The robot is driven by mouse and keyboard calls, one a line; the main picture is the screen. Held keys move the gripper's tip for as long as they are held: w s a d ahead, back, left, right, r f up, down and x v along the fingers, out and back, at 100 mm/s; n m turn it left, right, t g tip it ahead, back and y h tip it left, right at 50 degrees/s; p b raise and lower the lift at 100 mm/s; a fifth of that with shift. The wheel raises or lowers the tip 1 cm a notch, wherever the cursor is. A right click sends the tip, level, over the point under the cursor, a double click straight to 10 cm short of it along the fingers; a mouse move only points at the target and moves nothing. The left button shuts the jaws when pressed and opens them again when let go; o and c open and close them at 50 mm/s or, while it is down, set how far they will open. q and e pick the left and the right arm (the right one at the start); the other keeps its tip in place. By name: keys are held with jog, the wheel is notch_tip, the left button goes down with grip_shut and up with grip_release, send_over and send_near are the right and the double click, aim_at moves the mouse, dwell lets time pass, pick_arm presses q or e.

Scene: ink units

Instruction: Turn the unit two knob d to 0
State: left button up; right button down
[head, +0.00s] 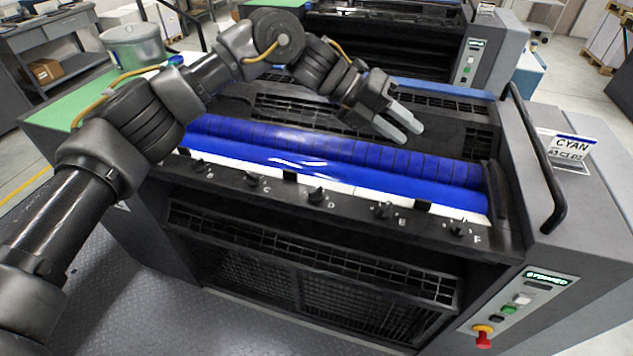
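Knob D (316,196) is a small black knob on the dark front rail of the near ink unit, with a white letter D at its right. Its pointer setting is too small to read. Knob C (252,178) sits to its left and knob E (384,210) to its right. My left gripper (409,134) hangs over the blue roller area, above and to the right of knob D and apart from it. Its two pale fingers are spread, with nothing between them. My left arm reaches in from the left side. My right gripper is not in view.
Blue rollers (330,150) run behind the knob rail. A black handle bar (556,190) stands at the right, beside a CYAN sign (568,150) that seems to read A3 C1 D2. A lit panel (546,278) reads STOPPED, above a red-yellow knob (483,335). A metal pot (134,46) stands at upper left.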

pick_arm(q)
notch_tip(320, 180, down, 4)
jog(key=s+a+m+y, duration=0.1)
jog(key=a+y, duration=0.1)
jog(key=y, duration=0.2)
jog(key=t+y, duration=0.3)
jog(key=y, duration=0.4)
send_over(316, 188)
jog(key=f, duration=0.2)
jog(key=shift+m, duration=0.4)
notch_tip(316, 188, down, 11)
jog(key=p, duration=0.2)
jog(key=shift+r+p, duration=0.2)
jog(key=shift+p, duration=0.15)
grip_shut()
